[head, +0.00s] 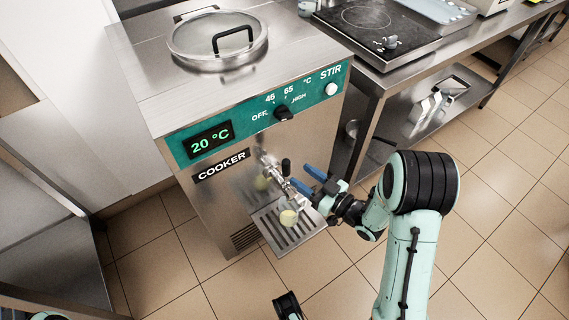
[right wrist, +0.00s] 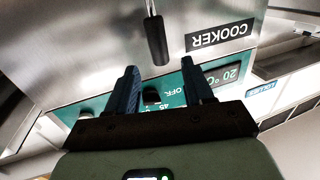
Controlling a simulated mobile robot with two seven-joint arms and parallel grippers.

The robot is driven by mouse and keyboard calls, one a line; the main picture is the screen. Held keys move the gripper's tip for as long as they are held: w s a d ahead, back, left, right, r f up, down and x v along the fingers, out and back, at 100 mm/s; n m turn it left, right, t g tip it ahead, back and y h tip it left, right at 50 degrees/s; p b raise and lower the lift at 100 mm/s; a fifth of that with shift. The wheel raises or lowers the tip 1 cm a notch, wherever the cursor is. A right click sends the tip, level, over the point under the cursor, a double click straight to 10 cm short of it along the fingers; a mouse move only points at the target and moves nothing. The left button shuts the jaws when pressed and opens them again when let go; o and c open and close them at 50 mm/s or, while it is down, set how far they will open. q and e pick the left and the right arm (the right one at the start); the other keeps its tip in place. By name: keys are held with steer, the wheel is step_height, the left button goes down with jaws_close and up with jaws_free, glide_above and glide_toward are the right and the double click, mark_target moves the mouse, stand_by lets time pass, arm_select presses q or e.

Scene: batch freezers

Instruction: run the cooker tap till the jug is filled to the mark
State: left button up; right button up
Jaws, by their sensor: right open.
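The steel cooker (head: 215,215) has a metal tap (head: 272,168) low on its front, with a black lever handle (head: 286,166) standing up. The handle also shows in the right wrist view (right wrist: 157,40). A small jug (head: 289,217) with pale yellow-green in it stands on the slatted drip tray (head: 275,238) below the tap; its mark and exact level are too small to make out. My right gripper (head: 298,173) is open beside the tap, its blue fingers pointing at the handle. In the right wrist view, the handle lies just beyond and between the fingertips (right wrist: 159,65).
The teal panel (head: 255,115) reads 20 °C, with a black knob (head: 284,112) and a white stir button (head: 331,89). A glass lid (head: 217,38) covers the top. A steel bench with a hob (head: 375,30) stands at right. Tiled floor is clear in front.

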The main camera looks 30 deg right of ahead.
mark_target(286, 164)
steer(key=x, duration=0.7)
steer(key=shift+w+f, duration=0.1)
steer(key=shift+w, duration=0.05)
